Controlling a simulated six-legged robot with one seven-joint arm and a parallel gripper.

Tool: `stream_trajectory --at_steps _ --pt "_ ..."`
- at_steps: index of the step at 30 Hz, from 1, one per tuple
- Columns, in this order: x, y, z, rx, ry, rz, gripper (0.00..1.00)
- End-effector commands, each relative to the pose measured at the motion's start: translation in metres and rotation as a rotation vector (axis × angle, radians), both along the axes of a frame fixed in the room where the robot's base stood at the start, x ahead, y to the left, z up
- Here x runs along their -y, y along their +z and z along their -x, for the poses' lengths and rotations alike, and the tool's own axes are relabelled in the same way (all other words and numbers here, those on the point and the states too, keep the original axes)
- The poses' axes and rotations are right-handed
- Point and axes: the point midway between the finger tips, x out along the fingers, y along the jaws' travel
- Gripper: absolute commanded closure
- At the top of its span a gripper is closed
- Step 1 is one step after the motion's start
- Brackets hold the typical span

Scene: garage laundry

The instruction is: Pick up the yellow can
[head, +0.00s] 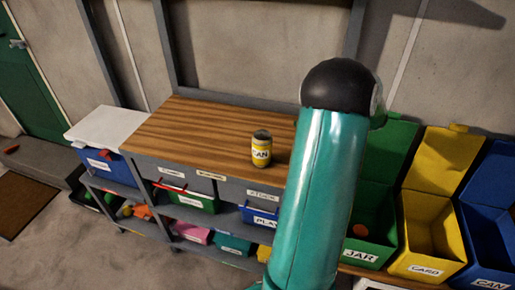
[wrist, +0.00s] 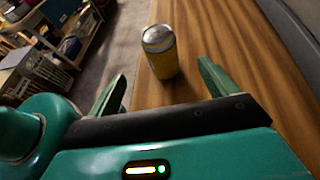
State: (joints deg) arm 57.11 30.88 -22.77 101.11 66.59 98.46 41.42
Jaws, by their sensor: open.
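The yellow can (head: 261,149) stands upright on the wooden top of a workbench (head: 200,125) in the head view, near the bench's front edge. Its label reads "CAN". In the wrist view the can (wrist: 160,52) has a silver top and stands beyond my gripper (wrist: 160,85), roughly in line with the gap between the two green fingers. The fingers are apart and empty, and do not touch the can. In the head view my arm hides the right part of the bench, and my gripper is not visible there.
Open bins in green (head: 372,225), yellow (head: 430,235) and blue (head: 485,240) stand at the right, labelled JAR, CARD and CAN. Labelled crates (head: 190,200) fill the shelves under the bench. The bench top around the can is clear. A doormat (head: 25,203) lies at the left.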

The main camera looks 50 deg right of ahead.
Motion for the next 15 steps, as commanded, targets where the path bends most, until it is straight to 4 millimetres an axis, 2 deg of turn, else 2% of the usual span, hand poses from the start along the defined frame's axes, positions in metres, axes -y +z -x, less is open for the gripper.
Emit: stream_trajectory --at_steps 12,15 --pt "-0.038 -0.027 -0.049 0.0 0.004 -0.001 0.15" --pt "-0.043 -0.031 -0.056 0.0 0.001 0.0 0.15"
